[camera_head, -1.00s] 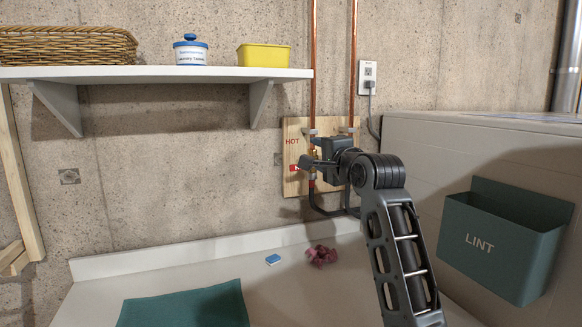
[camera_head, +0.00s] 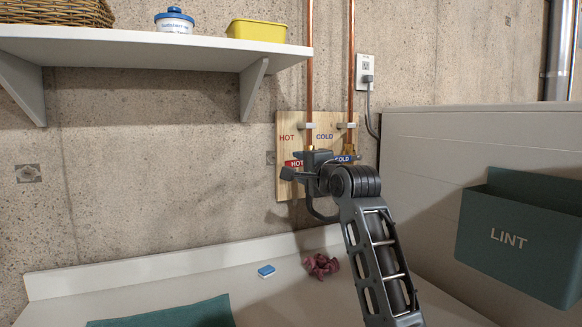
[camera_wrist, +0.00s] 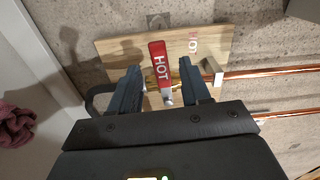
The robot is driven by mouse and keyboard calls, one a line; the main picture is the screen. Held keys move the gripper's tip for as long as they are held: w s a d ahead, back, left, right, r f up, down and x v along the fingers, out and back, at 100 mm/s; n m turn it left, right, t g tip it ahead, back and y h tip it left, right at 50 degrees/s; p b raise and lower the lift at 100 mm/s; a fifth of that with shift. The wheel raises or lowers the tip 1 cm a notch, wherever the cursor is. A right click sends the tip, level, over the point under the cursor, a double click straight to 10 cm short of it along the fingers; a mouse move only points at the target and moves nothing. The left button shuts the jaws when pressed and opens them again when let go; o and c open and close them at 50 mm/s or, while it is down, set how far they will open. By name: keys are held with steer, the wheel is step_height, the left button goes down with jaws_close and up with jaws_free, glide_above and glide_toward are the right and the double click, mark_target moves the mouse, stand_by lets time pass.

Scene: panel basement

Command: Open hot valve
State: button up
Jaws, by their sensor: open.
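The hot valve has a red lever handle marked HOT (camera_head: 296,163), below the left copper pipe on a wooden board (camera_head: 288,190). In the wrist view the red handle (camera_wrist: 159,60) stands between my two fingers, with clear gaps on both sides and its top reaching past the fingertips. A brass fitting shows behind it. My gripper (camera_wrist: 160,68) is open and holds nothing. In the head view my gripper (camera_head: 296,174) is just below and in front of the HOT handle and hides the lower valve. The blue COLD handle (camera_head: 342,159) is to the right.
Copper pipes (camera_head: 309,70) run up the wall. A shelf (camera_head: 150,48) juts out at upper left. A teal lint bin (camera_head: 510,238) hangs on the right. The white surface below holds a blue-and-white block (camera_head: 266,271), a maroon cloth (camera_head: 321,266) and a teal cloth (camera_head: 165,313).

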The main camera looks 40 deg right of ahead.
mark_target(296, 164)
steer(key=shift+x, duration=2.95)
steer(key=shift+c, duration=0.5)
jaws_close()
